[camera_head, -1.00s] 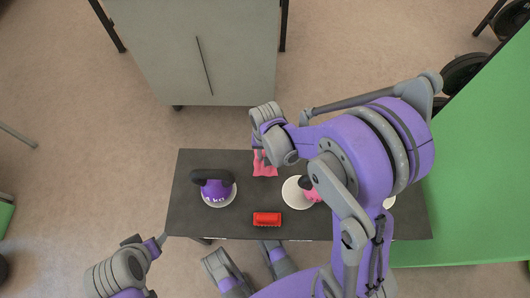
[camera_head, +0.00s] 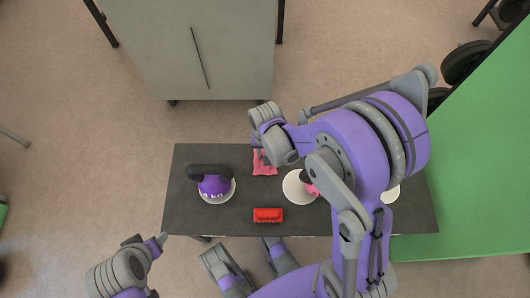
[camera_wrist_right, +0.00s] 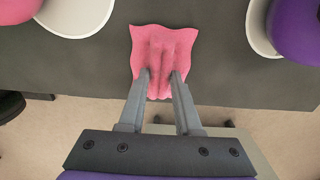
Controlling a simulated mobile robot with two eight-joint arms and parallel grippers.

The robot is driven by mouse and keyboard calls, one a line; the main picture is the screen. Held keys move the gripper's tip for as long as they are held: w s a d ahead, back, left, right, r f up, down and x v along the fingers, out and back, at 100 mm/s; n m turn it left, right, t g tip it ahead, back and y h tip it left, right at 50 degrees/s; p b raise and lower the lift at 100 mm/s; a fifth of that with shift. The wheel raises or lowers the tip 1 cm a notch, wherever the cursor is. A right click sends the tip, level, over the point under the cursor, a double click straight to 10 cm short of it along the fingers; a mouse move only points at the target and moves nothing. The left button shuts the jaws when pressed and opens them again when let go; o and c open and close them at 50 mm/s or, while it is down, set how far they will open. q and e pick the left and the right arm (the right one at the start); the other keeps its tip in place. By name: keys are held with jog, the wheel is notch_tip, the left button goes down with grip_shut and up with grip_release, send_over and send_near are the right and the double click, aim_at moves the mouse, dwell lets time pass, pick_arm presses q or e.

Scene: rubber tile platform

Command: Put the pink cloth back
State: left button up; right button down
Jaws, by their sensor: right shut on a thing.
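The pink cloth (camera_head: 264,164) lies at the far edge of the dark table (camera_head: 232,225), between two white discs. In the right wrist view the cloth (camera_wrist_right: 160,48) is spread on the table with raised folds. My right gripper (camera_wrist_right: 160,78) is shut on the folds at the cloth's near part, with fingers on either side. In the head view the right gripper (camera_head: 262,158) is at the cloth, partly hidden by my arm. My left gripper (camera_head: 161,239) is off the table's front left corner; its fingers are too small to tell open from shut.
A purple kettlebell (camera_head: 213,185) stands on a white disc (camera_head: 226,197) at left. A pink kettlebell (camera_head: 310,185) on another disc (camera_head: 294,190) is partly hidden by my arm. A red brush-like block (camera_head: 268,215) lies at the front. A grey cabinet (camera_head: 195,50) stands beyond.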

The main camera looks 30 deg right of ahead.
jog(key=shift+f, duration=0.25)
jog(key=c, duration=0.5)
grip_release()
jog(key=shift+r+p, duration=2.2)
jog(key=shift+r, duration=1.35)
jog(key=shift+f, duration=0.1)
